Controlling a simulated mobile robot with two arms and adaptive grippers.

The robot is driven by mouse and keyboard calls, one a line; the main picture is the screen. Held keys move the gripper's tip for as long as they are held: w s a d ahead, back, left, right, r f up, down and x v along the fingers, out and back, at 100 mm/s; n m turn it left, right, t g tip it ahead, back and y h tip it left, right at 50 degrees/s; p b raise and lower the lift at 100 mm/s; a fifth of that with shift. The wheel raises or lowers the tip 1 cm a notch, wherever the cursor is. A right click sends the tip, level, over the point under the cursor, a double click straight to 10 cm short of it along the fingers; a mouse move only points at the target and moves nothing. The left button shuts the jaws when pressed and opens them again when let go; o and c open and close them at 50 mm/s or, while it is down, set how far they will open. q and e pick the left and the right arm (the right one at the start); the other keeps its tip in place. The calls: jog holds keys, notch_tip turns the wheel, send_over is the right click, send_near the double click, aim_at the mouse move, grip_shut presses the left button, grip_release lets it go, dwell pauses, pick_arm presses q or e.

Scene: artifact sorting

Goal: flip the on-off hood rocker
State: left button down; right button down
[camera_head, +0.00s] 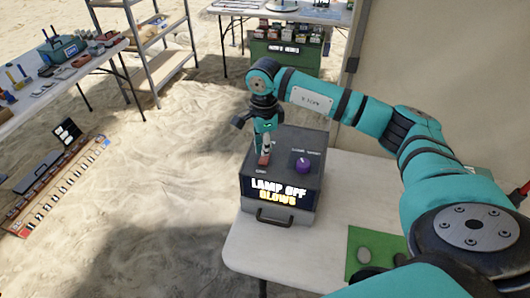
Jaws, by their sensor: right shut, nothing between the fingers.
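The hood (268,217) is a dark box with a handle on its front, standing on a white table. Its lit front panel reads "LAMP OFF GLOWS". A small reddish rocker (264,160) shows on its top, left of a purple knob (303,166). My right gripper (264,153) points down over the box top at the rocker, shut and empty. Its fingertips are very close to the rocker; I cannot tell if they touch it. The gripper partly hides the rocker, so its tilt is unclear. My left gripper is not in view.
The white table (250,255) has bare room in front of the box. A green mat (356,240) with grey stones lies to the right. A metal shelf (155,75), a tool table (75,75) and a green crate (285,57) stand farther back on sand.

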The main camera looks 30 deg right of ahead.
aim_at(264, 159)
jog(key=shift+r+p, duration=1.3)
jog(key=shift+r, duration=1.3)
